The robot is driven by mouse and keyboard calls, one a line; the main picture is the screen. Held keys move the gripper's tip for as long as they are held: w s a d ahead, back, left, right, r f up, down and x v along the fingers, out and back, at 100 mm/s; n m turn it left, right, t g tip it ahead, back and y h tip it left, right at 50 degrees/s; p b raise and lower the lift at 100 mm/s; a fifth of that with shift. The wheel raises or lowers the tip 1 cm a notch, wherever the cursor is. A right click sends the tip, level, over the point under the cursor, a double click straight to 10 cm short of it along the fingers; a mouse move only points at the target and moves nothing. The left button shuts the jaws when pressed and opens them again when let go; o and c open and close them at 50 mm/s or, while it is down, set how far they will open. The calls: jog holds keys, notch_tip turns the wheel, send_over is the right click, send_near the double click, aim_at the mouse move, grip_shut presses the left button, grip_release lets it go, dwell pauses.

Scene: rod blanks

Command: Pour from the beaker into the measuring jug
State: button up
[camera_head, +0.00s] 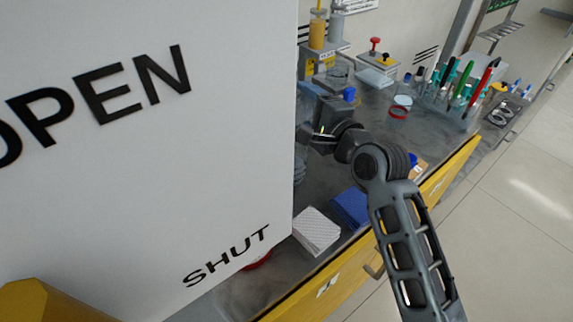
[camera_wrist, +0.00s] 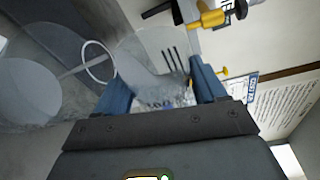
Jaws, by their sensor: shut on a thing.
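My gripper (camera_wrist: 160,78) has its two blue fingers closed on a clear glass vessel, which I take to be the beaker (camera_wrist: 158,92). Through the glass I see rippled, pale contents, but the level is not clear. In the head view my wrist reaches in beside the white panel, and the held beaker cannot be made out clearly. In the wrist view a pale, clear round shape (camera_wrist: 28,88) and a white ring (camera_wrist: 98,62) lie left of the fingers. I cannot tell whether either belongs to the measuring jug.
A large white panel marked OPEN and SHUT (camera_head: 150,190) blocks the left of the head view. On the grey bench are a red-ringed clear jar (camera_head: 400,108), a rack of pens (camera_head: 455,100), a white patterned block (camera_head: 316,232) and a blue box (camera_head: 350,207). Yellow drawers form the bench front.

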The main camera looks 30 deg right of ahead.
jog(key=shift+s+a+f+n+t+b, duration=0.15)
jog(key=shift+f+n+t+b, duration=0.1)
jog(key=shift+n+b, duration=0.5)
jog(key=shift+a+f+n+t+b, duration=0.2)
jog(key=shift+n+b, duration=0.25)
jog(key=shift+b, duration=0.5)
dwell(1.6)
jog(key=shift+r+n+t+b, duration=0.25)
jog(key=shift+r+n+b, duration=0.05)
jog(key=shift+n+b, duration=0.1)
dwell(0.6)
dwell(1.9)
jog(key=p, duration=0.2)
jog(key=shift+r+m+p, duration=0.4)
jog(key=p, duration=0.1)
jog(key=m+g+p, duration=0.1)
jog(key=p, duration=0.1)
jog(key=shift+d+f, duration=0.1)
jog(key=shift+d, duration=0.15)
jog(key=shift+f+m, duration=0.25)
jog(key=shift+m, duration=0.05)
